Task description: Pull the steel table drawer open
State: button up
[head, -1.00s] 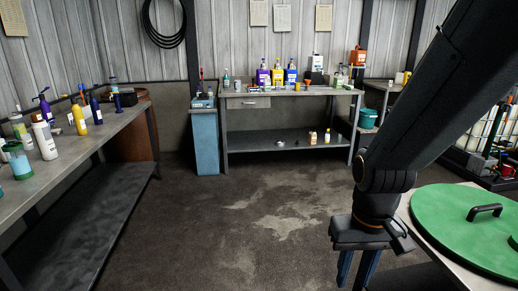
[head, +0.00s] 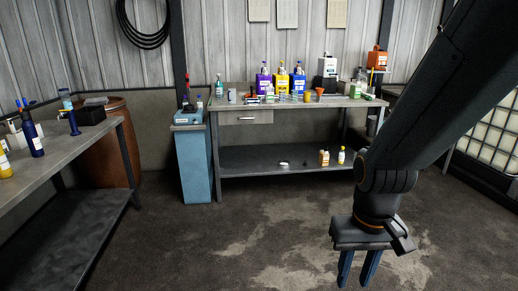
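The steel table (head: 228,148) stands against the back wall, with a lower shelf. Its drawer (head: 247,117) sits under the top at the left end, with a light bar handle in the middle of its front. The drawer front looks flush with the table, so it appears closed. My gripper (head: 357,281) hangs at the lower right with its blue fingers pointing down and a gap between them. It is empty and well in front of the table, apart from the drawer. The fingertips are near the bottom of the picture.
A blue cabinet (head: 194,165) stands just left of the steel table. A long bench (head: 75,147) with bottles runs along the left, with a brown barrel (head: 112,155) behind it. Bottles and jugs crowd the steel tabletop. The floor (head: 225,240) ahead is clear.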

aim_at(261, 117)
jog(key=i, duration=3.4)
jog(key=z, duration=2.1)
jog(key=i, duration=0.25)
jog(key=u, duration=2.45)
